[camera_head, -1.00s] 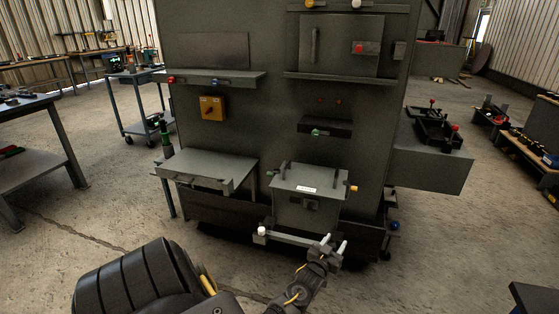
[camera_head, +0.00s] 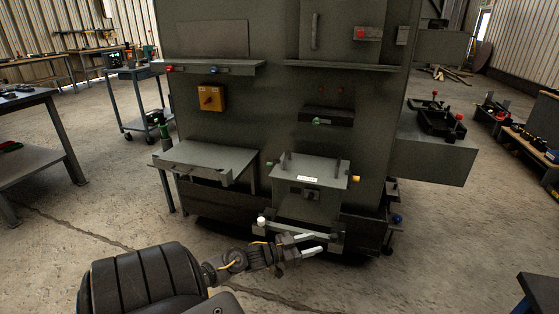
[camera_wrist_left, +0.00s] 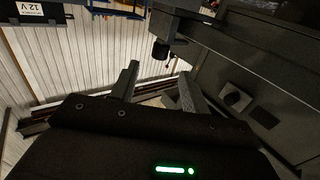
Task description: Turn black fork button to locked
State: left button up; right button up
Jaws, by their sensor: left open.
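My left gripper (camera_head: 310,243) is open and empty, in front of the lower edge of the grey enclosure (camera_head: 323,172). Its fingers point right, and in the left wrist view the gripper (camera_wrist_left: 160,87) has two dark fingers spread apart. A short black knob (camera_wrist_left: 160,49) hangs from a dark block just beyond the fingertips, apart from them; it may be the black fork button, but I cannot tell for sure. No lock marking is legible. On the enclosure's front is a small dark fitting (camera_head: 310,195). My right gripper is not in view.
A low bar with a white knob (camera_head: 261,222) lies below the enclosure, close to my left gripper. A yellow knob (camera_head: 356,179) and a blue knob (camera_head: 397,219) sit to the right. A grey side shelf (camera_head: 190,160) stands left. The floor in front is clear.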

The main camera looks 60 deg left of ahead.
pick_arm(q)
jog(key=s+d+f+n+g+y+p, duration=0.1)
jog(key=s+d+f+g+y+p, duration=0.1)
jog(key=s+f, duration=0.6)
jog(key=s+d+f+n+g+y+p, duration=0.1)
jog(key=s+f+g+p, duration=0.4)
jog(key=f, duration=0.9)
jog(key=shift+s+d+f+n+y+p, duration=0.35)
jog(key=shift+s+d+y+p, duration=0.3)
jog(key=shift+s+d+y, duration=0.5)
jog(key=shift+s+a, duration=0.15)
jog(key=shift+a, duration=0.1)
